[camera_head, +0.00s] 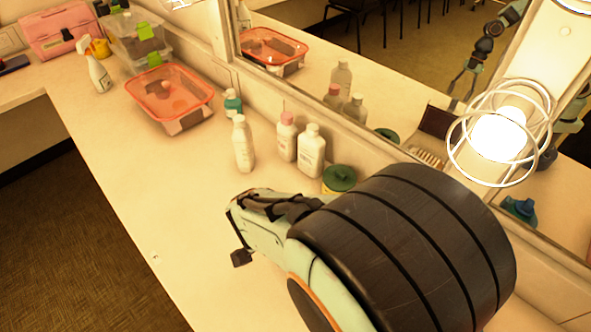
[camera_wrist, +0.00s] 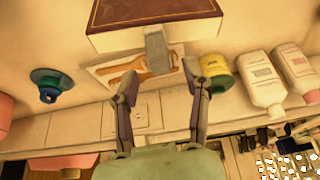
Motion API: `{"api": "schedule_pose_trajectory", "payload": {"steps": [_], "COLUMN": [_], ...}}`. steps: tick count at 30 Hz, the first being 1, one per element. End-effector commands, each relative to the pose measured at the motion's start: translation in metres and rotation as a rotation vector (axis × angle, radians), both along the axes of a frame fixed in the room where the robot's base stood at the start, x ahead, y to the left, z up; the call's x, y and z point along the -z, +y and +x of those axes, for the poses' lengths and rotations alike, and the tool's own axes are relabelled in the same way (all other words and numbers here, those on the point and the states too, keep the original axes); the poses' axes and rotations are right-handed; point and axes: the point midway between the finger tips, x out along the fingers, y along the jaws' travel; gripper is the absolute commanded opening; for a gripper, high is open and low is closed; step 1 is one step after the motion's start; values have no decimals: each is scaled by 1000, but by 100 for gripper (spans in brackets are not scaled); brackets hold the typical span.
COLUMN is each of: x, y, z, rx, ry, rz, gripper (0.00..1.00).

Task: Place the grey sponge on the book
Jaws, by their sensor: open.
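The grey sponge (camera_wrist: 157,50) shows in the wrist view as a small grey block, just beyond my fingertips and in line with the gap between them. The brown book (camera_wrist: 130,12) with a gold border lies at the top of that view. The sponge's upper end overlaps the book's near edge in the picture; I cannot tell whether they touch. My gripper (camera_wrist: 161,78) is open, its two fingers apart with nothing between them. In the head view, my arm hides the sponge and book directly.
Wooden brushes or combs (camera_wrist: 125,74) lie beside the sponge. A yellow-green jar (camera_wrist: 216,72) and white bottles (camera_wrist: 262,80) stand to the right, a blue-green object (camera_wrist: 50,84) to the left. The mirror (camera_head: 400,80) and lit bulb (camera_head: 497,132) border the counter, whose front-left part is clear.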

Motion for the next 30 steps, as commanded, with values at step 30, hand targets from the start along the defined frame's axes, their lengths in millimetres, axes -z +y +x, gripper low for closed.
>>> {"api": "schedule_pose_trajectory", "payload": {"steps": [30], "x": [-95], "y": [-71], "z": [-150], "rx": [-796], "ry": [360], "rz": [191], "gripper": [47]}}
